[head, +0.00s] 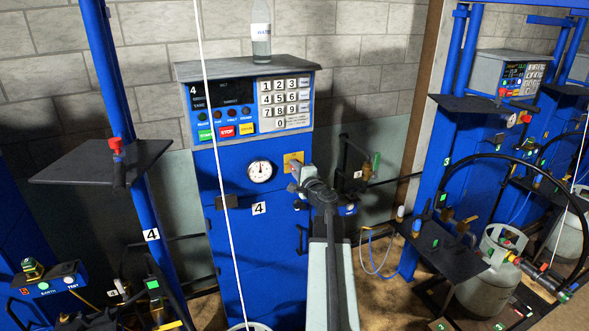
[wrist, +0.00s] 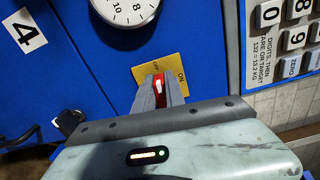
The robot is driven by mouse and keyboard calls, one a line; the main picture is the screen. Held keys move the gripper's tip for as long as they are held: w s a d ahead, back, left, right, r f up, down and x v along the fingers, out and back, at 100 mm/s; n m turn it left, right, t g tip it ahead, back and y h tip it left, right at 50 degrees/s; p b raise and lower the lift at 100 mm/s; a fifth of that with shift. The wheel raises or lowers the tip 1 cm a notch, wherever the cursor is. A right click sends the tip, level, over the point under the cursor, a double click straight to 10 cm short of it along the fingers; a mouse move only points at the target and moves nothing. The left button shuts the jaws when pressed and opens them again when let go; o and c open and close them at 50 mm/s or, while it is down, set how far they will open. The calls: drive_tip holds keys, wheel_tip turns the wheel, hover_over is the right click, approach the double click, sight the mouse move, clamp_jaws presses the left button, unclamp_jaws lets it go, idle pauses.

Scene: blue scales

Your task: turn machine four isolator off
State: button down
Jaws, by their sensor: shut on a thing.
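The machine four isolator is a red handle (wrist: 158,84) with a white mark, in front of a yellow plate (wrist: 176,67) in the wrist view. The plate has a word at its upper left, too small to read surely, and ON at its right. My gripper (wrist: 159,90) is shut on the red handle, a grey finger on each side. In the head view the yellow plate (head: 293,158) is on the blue machine front (head: 222,178), beside the dial, and my gripper (head: 297,176) is at its lower edge. The handle is hidden there by my gripper.
A round dial (head: 260,171) is left of the plate, with a label 4 (head: 259,208) below. A keypad (head: 285,102) and display are above, and a bottle (head: 261,32) stands on top. A white cord (head: 215,130) hangs in front. Shelves (head: 105,162) flank the machine.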

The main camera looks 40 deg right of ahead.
drive_tip(key=shift+f+n, duration=0.15)
drive_tip(key=shift+n, duration=0.45)
drive_tip(key=c, duration=1.4)
unclamp_jaws()
drive_tip(key=v, duration=0.8)
